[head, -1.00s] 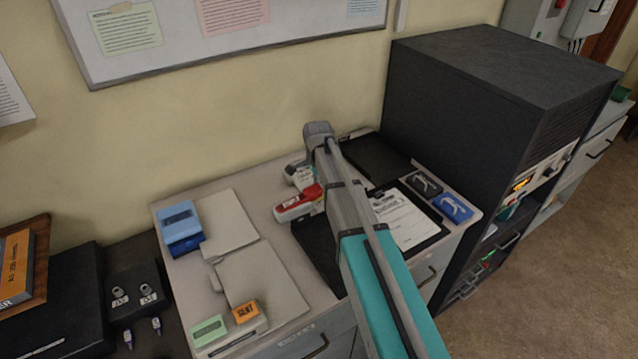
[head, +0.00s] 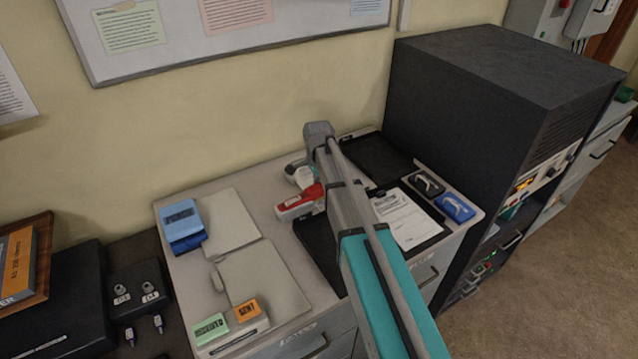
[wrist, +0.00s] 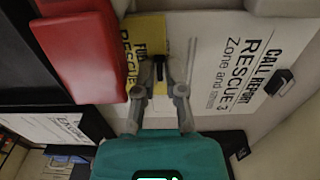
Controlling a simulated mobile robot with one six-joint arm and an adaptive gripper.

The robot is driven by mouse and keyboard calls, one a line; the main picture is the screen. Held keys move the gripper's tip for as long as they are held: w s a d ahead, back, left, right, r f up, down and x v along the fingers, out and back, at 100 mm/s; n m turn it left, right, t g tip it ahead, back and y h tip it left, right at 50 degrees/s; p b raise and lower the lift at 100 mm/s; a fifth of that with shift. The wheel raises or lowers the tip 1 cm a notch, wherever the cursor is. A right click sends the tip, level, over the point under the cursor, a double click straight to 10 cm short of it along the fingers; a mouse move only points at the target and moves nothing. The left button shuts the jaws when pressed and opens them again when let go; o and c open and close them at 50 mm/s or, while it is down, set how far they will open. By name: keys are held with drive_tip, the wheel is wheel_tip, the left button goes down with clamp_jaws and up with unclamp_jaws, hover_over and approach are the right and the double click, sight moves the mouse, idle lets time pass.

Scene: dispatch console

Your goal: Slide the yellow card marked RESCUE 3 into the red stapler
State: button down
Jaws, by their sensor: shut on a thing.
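The red stapler (head: 299,204) lies on the grey counter below my wrist. In the wrist view it is the red block (wrist: 80,50) at upper left. The yellow card (wrist: 128,65) has black print, partly readable as RESCUE, and its left edge meets or passes under the stapler's side; I cannot tell which. My gripper (wrist: 160,72) is shut on the yellow card near its right side, with the dark fingertips close together. In the head view my arm hides the fingers and the card.
A white CALL REPORT sheet (wrist: 230,70) with a black clip (wrist: 283,82) lies right of the card in the wrist view. Dark trays, a clipboard (head: 405,217) and blue (head: 455,207) and black devices lie to the right. Open folders (head: 262,285) and a blue box (head: 181,222) are left.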

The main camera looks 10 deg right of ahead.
drive_tip(key=shift+a, duration=0.15)
idle(0.6)
drive_tip(key=c, duration=0.6)
unclamp_jaws()
drive_tip(key=shift+f, duration=0.1)
drive_tip(key=shift+c, duration=0.2)
drive_tip(key=shift+s, duration=0.1)
drive_tip(key=shift+c, duration=0.9)
drive_tip(key=shift+o, duration=0.7)
